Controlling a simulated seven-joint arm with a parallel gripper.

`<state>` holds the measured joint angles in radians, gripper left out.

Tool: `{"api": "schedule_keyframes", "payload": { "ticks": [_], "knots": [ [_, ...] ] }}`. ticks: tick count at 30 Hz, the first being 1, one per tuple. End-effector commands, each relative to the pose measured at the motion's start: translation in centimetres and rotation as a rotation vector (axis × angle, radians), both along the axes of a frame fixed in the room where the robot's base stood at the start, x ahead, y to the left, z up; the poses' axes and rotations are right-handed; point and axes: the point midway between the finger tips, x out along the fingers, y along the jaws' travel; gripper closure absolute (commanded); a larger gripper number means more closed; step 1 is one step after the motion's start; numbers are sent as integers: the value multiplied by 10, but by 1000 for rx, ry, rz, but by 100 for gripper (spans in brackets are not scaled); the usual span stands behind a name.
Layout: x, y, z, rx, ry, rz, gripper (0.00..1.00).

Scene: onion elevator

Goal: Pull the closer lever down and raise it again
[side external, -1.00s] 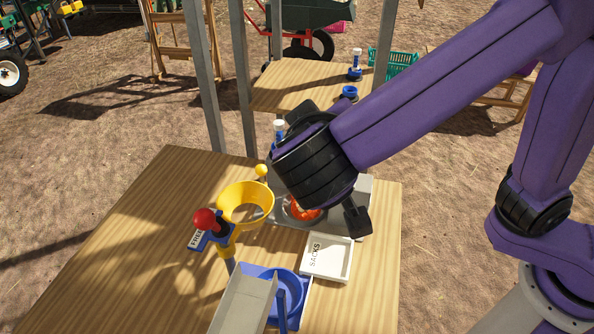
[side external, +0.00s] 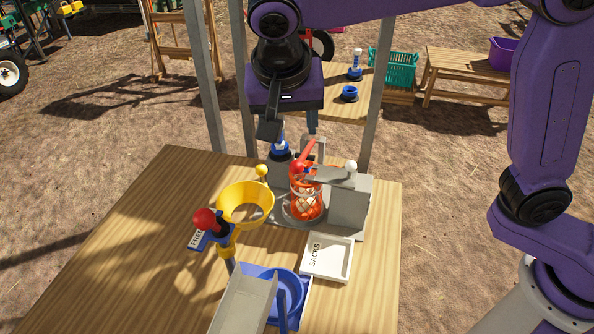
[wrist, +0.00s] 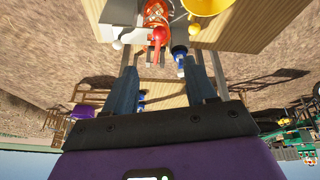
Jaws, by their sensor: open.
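The closer station is a grey housing (side external: 349,205) on the wooden table. A red lever (side external: 306,154) with a red knob is tilted above an orange net sack of onions (side external: 306,205); I take this to be the closer lever. It also shows in the wrist view as a red lever (wrist: 159,37) just beyond the fingertips. My gripper (side external: 291,131) is open and empty, pointing down above and behind the station. The fingers look apart from the lever.
A white-knobbed post (side external: 350,167) and a blue-and-white handle (side external: 280,144) stand close to the lever. A yellow funnel (side external: 246,205), a red-knobbed lever (side external: 205,220) and a white sacks tray (side external: 329,258) are nearer the camera. The table's left side is clear.

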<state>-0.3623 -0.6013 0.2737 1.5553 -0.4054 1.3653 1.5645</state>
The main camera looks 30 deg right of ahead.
Motion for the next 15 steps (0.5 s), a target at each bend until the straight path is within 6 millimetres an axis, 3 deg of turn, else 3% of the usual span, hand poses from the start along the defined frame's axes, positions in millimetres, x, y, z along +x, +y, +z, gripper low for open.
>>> {"api": "schedule_keyframes", "payload": {
  "ticks": [8,15],
  "knots": [
    [4,-4,-20,-3,0,-1,44],
    [16,-15,-59,-4,2,-1,44]
  ]
}}
